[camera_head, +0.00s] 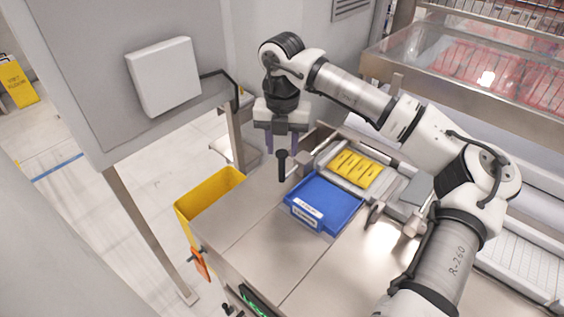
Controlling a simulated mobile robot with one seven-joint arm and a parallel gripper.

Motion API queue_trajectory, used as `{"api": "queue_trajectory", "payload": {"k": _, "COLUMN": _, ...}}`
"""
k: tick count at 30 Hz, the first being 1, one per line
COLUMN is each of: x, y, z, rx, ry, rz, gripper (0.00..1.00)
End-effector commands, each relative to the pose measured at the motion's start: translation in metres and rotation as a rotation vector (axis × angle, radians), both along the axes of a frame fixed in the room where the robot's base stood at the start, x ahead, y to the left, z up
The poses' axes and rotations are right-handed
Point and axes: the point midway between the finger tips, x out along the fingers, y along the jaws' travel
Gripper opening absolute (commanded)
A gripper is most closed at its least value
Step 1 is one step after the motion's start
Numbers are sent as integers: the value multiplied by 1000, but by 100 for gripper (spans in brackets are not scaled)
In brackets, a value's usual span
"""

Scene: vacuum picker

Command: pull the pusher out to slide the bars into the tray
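Several yellow bars (356,169) lie side by side on a metal platform behind the blue tray. The blue tray (340,208) sits on the steel worktop, with a white label on its front, and looks empty. The pusher's black upright handle (282,166) stands left of the bars, at the end of a short metal part. My gripper (282,147) points down above and just behind the handle in the picture. Its two fingers are apart with nothing visible between them. I cannot tell whether they touch the handle.
A yellow bin (207,203) stands at the left of the worktop (250,225). A grey cabinet with a white box (164,76) rises behind it. A clear-covered machine (470,65) is at the back right. The worktop left of the tray is clear.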

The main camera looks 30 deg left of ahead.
Motion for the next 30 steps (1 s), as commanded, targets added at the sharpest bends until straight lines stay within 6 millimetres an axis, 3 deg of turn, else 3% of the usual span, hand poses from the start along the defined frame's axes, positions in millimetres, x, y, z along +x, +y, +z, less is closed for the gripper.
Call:
{"api": "queue_trajectory", "payload": {"k": 6, "x": -1, "y": 0, "z": -42, "rx": 1, "ry": 4, "rz": 2, "gripper": 38}}
{"api": "queue_trajectory", "payload": {"k": 12, "x": -1, "y": 1, "z": -65, "rx": 2, "ry": 2, "rz": 1, "gripper": 38}}
{"api": "queue_trajectory", "payload": {"k": 23, "x": -1, "y": 1, "z": -72, "rx": 1, "ry": 0, "rz": 2, "gripper": 38}}
{"api": "queue_trajectory", "payload": {"k": 30, "x": -1, "y": 1, "z": -72, "rx": 1, "ry": 0, "rz": 2, "gripper": 9}}
